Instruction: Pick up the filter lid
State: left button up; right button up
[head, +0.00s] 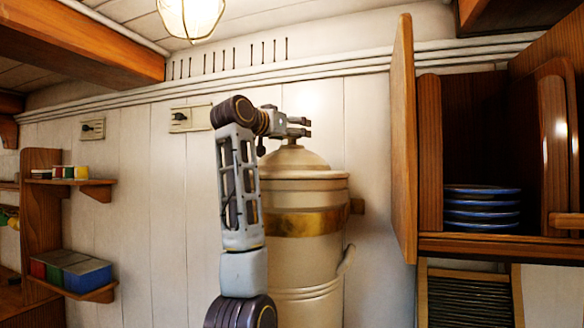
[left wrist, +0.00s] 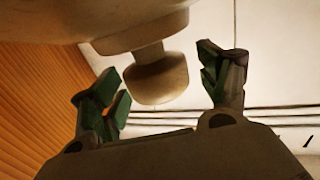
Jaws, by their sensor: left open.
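The filter lid (head: 296,162) is a cream dome sitting on top of the tall cream filter (head: 300,190), which has a brass band. My left gripper (head: 305,127) is at the top of the lid, and its arm hides part of the filter's left side. In the left wrist view, the lid's underslope (left wrist: 140,14) fills the top and its round knob (left wrist: 157,78) hangs between the two green-padded fingers of the left gripper (left wrist: 164,82). The fingers are apart, one on each side of the knob, with visible gaps. My right gripper is not in view.
An open wooden cupboard door (head: 403,140) stands right of the filter, with blue plates (head: 482,208) stacked in the cupboard. Small shelves on the left hold jars (head: 62,172) and coloured boxes (head: 72,270). A lamp (head: 190,15) hangs above. The white panelled wall is close behind.

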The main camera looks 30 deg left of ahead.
pick_arm(q)
jog(key=shift+c, duration=0.4)
grip_shut()
jog(key=shift+r, duration=0.2)
dwell(0.3)
